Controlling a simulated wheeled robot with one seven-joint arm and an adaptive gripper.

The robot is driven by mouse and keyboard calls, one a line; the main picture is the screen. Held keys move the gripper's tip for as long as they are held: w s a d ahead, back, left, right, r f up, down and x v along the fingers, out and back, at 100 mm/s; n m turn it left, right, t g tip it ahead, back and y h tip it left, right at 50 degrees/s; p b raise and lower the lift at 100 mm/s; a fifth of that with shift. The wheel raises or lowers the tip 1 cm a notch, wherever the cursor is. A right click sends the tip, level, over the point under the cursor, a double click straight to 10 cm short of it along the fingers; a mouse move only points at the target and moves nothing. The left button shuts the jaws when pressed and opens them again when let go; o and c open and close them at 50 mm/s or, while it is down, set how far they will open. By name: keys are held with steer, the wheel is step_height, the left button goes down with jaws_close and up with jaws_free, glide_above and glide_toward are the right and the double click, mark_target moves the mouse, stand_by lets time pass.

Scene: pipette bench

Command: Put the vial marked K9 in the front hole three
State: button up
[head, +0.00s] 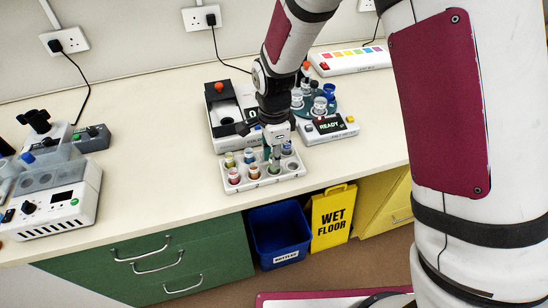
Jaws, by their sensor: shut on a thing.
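A white rack (262,184) stands near the front edge of the bench and holds several small vials with coloured tops. In it I see a yellow-topped vial (229,159), two red-topped vials (233,176) (253,172), and blue-topped ones (249,155) (287,147). My gripper (272,150) points down over the right-middle of the rack, shut on a vial. A greenish vial (274,166) shows just below the fingers; I cannot tell whether it is the one held or whether it is seated. The front right hole (292,166) looks empty. No K9 mark is legible.
Behind the rack are a balance-like device (218,105), a READY box (328,129) and a round teal carousel (333,108) with vials. A white machine (60,205) stands at the left. The bench between is clear. A blue bin (280,232) is below the front edge.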

steer(key=shift+f, duration=0.65)
steer(key=shift+f, duration=0.1)
steer(key=shift+f, duration=0.25)
steer(key=o, duration=0.9)
